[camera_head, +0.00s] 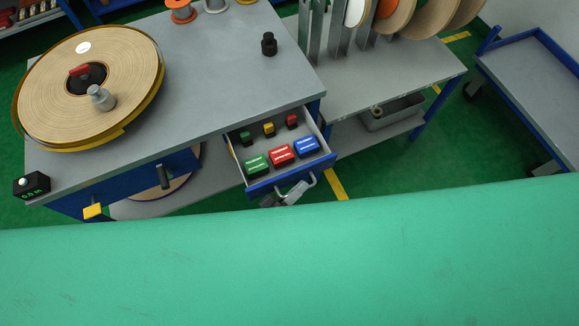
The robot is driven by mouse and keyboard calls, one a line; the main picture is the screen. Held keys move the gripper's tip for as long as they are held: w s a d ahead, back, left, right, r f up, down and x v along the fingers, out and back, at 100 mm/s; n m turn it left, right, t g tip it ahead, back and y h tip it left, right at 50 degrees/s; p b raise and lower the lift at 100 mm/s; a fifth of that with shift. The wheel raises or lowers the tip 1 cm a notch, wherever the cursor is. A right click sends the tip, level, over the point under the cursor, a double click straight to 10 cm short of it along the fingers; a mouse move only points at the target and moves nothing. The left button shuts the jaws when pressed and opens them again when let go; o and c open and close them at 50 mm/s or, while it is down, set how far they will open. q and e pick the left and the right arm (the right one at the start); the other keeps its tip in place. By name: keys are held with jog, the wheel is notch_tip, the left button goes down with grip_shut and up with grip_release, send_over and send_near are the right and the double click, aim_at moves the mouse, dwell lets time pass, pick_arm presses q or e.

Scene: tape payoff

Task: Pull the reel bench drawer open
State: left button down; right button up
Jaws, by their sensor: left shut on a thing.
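The reel bench (215,75) has a grey top and blue frame. Its drawer (290,170) stands pulled out at the front right, so its inside shows. In it lie green, red and blue boxes in front, with smaller green, yellow and red pieces behind. A pale bar handle (312,180) is on the blue drawer front. My left gripper (291,193) is at the drawer handle, shut on it; it is small in view and its fingers are hard to make out. The rest of my left arm is hidden. My right gripper is not in view.
A large tape reel (92,85) lies on the bench's left end, with a small black display box (32,185) at the corner. A black knob (269,43) stands on the bench top. A grey side table (390,75) with upright reels and a blue-edged cart (535,75) stand at right.

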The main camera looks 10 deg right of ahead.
pick_arm(q)
jog(key=shift+s+d, duration=0.2)
jog(key=shift+s, duration=0.5)
jog(key=shift+s+d, duration=0.2)
jog(key=shift+s, duration=0.5)
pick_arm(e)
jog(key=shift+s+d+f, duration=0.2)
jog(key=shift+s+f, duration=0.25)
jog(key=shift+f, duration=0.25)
pick_arm(q)
jog(key=c, duration=1.5)
grip_release()
jog(key=b+v, duration=0.1)
jog(key=v, duration=1.2)
jog(key=shift+s+a, duration=0.3)
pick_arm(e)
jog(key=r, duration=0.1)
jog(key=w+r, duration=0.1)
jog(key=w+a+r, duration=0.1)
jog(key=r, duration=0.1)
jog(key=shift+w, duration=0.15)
